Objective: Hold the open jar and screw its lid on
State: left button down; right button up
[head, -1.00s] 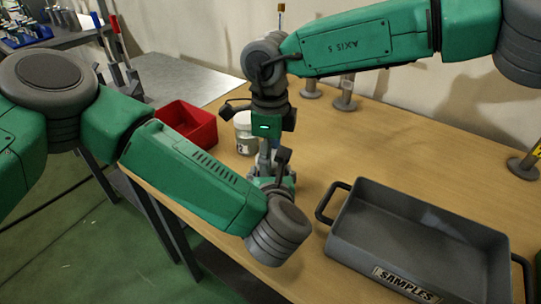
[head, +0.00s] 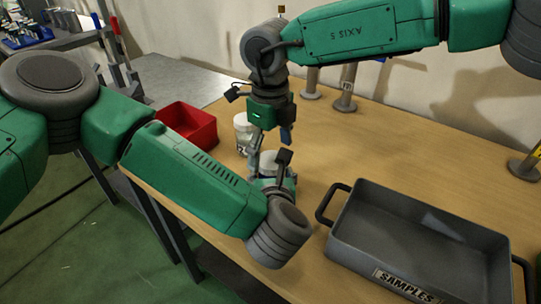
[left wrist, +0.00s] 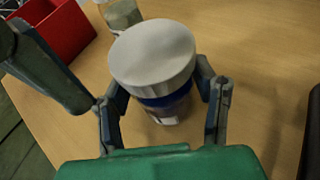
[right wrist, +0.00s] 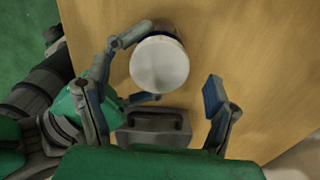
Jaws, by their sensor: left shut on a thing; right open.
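The jar (left wrist: 163,104) has a blue band and stands upright between the fingers of my left gripper (left wrist: 162,86), which is shut on it. A wide white lid (left wrist: 152,55) sits on top of the jar and covers its mouth. How tightly it is screwed cannot be told. The lid also shows from above in the right wrist view (right wrist: 160,63) and partly in the head view (head: 269,159). My right gripper (head: 270,146) is open above the lid, fingers apart and holding nothing. My left gripper hides the jar's lower part in the head view.
A second jar with a white top (head: 242,124) stands behind, beside a red bin (head: 190,124). A grey tray marked SAMPLES (head: 345,215) lies to the right. Grey stands (head: 345,100) are at the back by the wall. The wooden table between is clear.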

notch_tip(320, 180, up, 10)
dwell(0.3)
jog(key=shift+w, duration=0.1)
pick_arm(q)
jog(key=c, duration=0.5)
grip_release()
jog(key=shift+c, duration=0.2)
pick_arm(e)
jog(key=shift+f, duration=0.1)
pick_arm(q)
jog(key=v, duration=1.1)
jog(key=shift+s, duration=0.45)
jog(key=shift+a, duration=0.1)
jog(key=shift+c, duration=0.9)
